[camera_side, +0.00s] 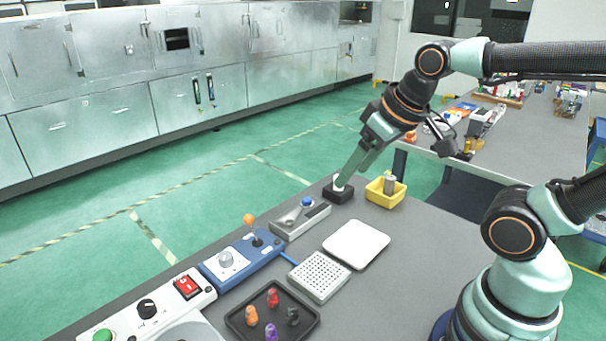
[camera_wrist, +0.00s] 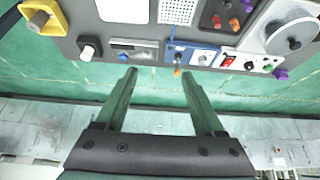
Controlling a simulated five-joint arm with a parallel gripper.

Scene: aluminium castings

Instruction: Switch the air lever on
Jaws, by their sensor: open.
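A blue control box (camera_side: 240,262) carries a grey dial and a lever with an orange ball (camera_side: 249,219); the ball also shows in the wrist view (camera_wrist: 178,71). Beside it, a grey box (camera_side: 288,224) has a blue knob (camera_side: 306,202), seen also in the wrist view (camera_wrist: 123,57). No label shows which of these is the air lever. The orange-ball lever stands up, leaning slightly left in the side view. My gripper (camera_side: 341,184) is open and empty, its tips in front of a black block with a white top (camera_side: 338,194). In the wrist view my gripper (camera_wrist: 161,72) shows spread fingers.
A yellow bin (camera_side: 384,199) holding a grey cylinder is right of the black block. A white plate (camera_side: 356,244), a perforated block (camera_side: 319,277), a black tray (camera_side: 250,322) with coloured pieces and a white panel (camera_side: 170,305) with a red switch fill the bench's near part.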

